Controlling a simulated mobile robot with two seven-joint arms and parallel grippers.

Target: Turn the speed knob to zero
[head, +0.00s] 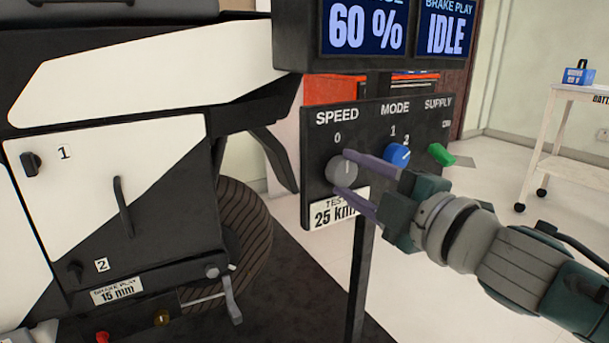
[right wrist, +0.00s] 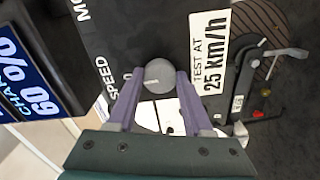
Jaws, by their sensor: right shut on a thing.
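The grey speed knob (head: 342,170) sits on the black control panel (head: 320,120) under the word SPEED and a 0 mark. It also shows in the right wrist view (right wrist: 158,76), with a light pointer line on its face. My right gripper (head: 346,172) has its two purple fingers on either side of the knob and is shut on it. In the right wrist view the fingertips (right wrist: 160,77) meet the knob's sides. In the head view the pointer looks near upright, toward the 0. My left gripper is not in view.
A blue mode knob (head: 397,155) and a green supply switch (head: 441,155) are right of the speed knob. A display (head: 385,30) reading 60 % and IDLE hangs above. A label (head: 335,210) reads 25 km/h. A black-and-white vehicle (head: 110,170) stands left.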

